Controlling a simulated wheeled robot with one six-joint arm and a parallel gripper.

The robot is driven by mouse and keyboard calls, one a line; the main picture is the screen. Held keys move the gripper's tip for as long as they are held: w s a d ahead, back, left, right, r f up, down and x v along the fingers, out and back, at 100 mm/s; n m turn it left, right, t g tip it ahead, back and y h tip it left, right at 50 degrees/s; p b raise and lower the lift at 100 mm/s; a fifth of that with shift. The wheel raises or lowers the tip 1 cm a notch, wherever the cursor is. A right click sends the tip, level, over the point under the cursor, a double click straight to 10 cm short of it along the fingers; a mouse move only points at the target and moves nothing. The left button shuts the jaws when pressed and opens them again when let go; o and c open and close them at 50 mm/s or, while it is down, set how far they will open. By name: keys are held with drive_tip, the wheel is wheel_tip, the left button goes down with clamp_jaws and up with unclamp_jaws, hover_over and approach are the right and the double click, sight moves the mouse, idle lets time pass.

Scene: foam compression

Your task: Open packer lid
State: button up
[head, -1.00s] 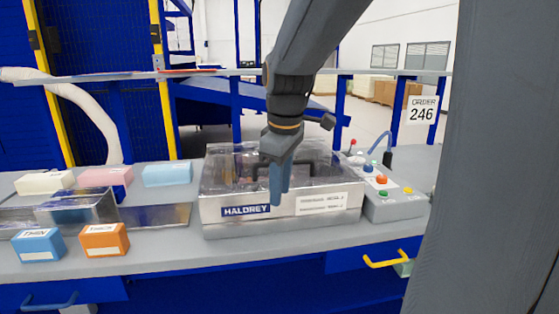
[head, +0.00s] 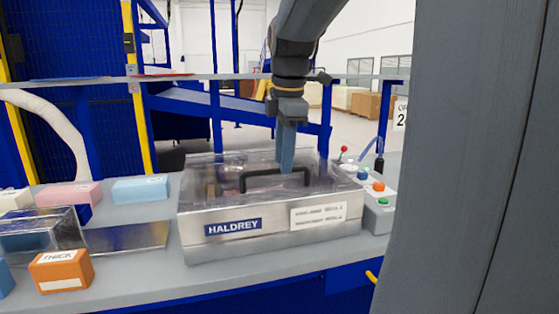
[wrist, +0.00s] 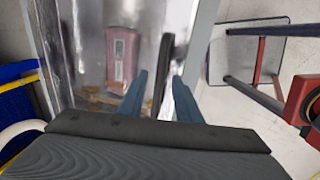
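The packer (head: 277,236) is a metal box marked HALDREY with a clear lid (head: 215,190), which is shut. A black bar handle (head: 262,176) stands on the lid, and it also shows in the wrist view (wrist: 166,58). My gripper (head: 286,168) points down at the right part of the handle. In the wrist view my gripper (wrist: 158,90) has its two blue-grey fingers apart, with the handle seen in the gap between them. I cannot tell whether a finger touches it. A pink block (wrist: 122,58) shows through the lid.
A control box (head: 376,190) with coloured buttons stands right of the packer. Foam blocks in pink (head: 70,194), light blue (head: 140,189) and orange (head: 61,271) lie left on the grey bench (head: 150,265). A metal plate (head: 125,236) is beside the packer.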

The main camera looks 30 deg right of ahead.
drive_tip(key=shift+w+f, duration=0.1)
drive_tip(key=shift+f, duration=0.55)
clamp_jaws()
drive_tip(key=shift+r, duration=0.1)
